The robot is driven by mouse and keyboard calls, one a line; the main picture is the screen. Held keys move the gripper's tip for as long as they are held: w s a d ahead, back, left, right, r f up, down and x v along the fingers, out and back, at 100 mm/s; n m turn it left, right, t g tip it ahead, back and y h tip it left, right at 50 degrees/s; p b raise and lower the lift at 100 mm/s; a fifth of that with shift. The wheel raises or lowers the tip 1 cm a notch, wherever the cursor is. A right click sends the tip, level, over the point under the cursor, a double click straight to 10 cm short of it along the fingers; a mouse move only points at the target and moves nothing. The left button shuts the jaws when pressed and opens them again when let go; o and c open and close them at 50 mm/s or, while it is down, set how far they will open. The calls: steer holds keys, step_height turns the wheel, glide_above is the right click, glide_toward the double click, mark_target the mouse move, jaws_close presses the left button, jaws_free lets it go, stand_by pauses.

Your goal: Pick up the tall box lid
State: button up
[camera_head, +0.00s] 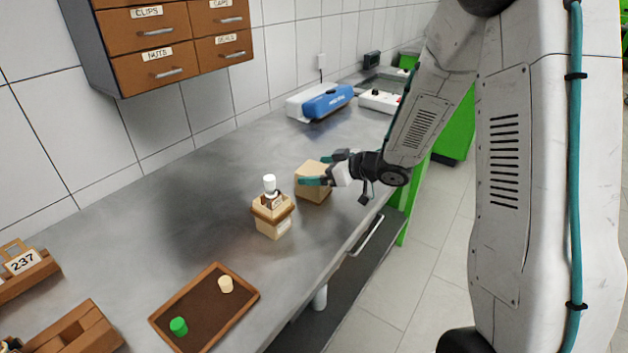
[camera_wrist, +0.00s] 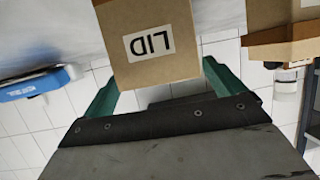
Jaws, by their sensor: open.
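The tall box lid (camera_head: 314,194) is a tan box standing on the grey bench. In the wrist view the lid (camera_wrist: 150,70) shows a white label reading LID, upside down. My gripper (camera_head: 317,174) is at the lid's upper part, reaching in from the right. In the wrist view my gripper (camera_wrist: 160,90) is open, with one green finger at each side of the lid. Whether either finger touches it, I cannot tell. The lid's lower part is clear of the gripper in the head view.
A tan box with a white-topped item (camera_head: 272,220) stands close left of the lid. A brown tray (camera_head: 236,312) with a green and a cream piece lies nearer. A blue and white device (camera_head: 325,101) is at the back. The bench's middle left is clear.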

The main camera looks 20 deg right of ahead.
mark_target(314, 169)
steer(key=x, duration=0.3)
steer(key=shift+w+a+f, duration=0.1)
steer(key=shift+w+a, duration=0.05)
steer(key=shift+a, duration=0.05)
steer(key=shift+c, duration=0.3)
steer(key=c, duration=1)
